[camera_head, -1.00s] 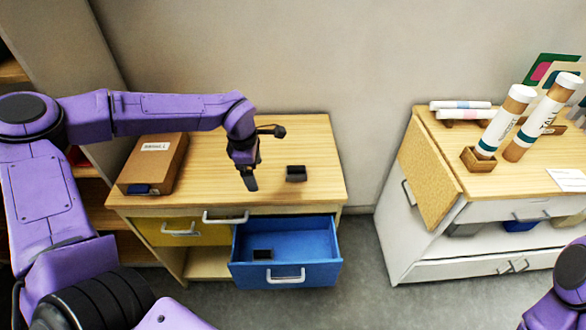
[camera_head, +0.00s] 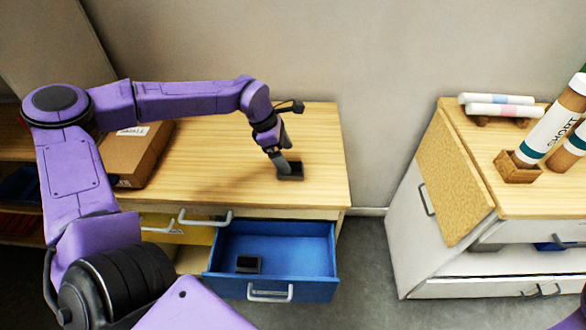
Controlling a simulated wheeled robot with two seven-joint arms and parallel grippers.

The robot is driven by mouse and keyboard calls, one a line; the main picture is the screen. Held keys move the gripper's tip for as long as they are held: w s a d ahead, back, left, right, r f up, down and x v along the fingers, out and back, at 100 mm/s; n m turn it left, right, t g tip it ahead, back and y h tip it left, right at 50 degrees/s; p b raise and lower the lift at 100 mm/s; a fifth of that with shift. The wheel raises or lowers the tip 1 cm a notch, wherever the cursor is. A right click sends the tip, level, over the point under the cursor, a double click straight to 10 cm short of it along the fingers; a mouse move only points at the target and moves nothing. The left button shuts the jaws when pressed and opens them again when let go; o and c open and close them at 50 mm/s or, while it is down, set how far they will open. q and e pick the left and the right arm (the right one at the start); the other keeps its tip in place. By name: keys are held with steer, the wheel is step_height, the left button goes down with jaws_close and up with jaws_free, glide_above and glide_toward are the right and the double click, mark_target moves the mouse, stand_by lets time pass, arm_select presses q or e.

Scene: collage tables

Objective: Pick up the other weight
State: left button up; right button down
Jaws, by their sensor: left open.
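A small black weight (camera_head: 291,172) lies on the wooden top of the left cabinet, toward its right side. My left gripper (camera_head: 284,170) is open and right at this weight, its fingers pointing down and partly covering it. I cannot tell whether the fingers touch it. A second black weight (camera_head: 247,264) lies inside the open blue drawer (camera_head: 310,250), near its front left. My right gripper is out of view.
A brown box (camera_head: 135,155) stands at the left of the cabinet top (camera_head: 215,165). A yellow drawer (camera_head: 175,230) is beside the open blue one. The right cabinet (camera_head: 480,190) carries paper rolls (camera_head: 500,105) and labelled tubes (camera_head: 550,130). A floor gap separates the cabinets.

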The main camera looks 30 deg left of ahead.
mark_target(291, 163)
arm_select(q)
steer(key=p+x, duration=0.1)
steer(key=x, duration=0.4)
steer(key=shift+s+a, duration=0.1)
steer(key=shift+f, duration=0.2)
steer(key=c, duration=1.6)
steer(key=shift+r, duration=0.1)
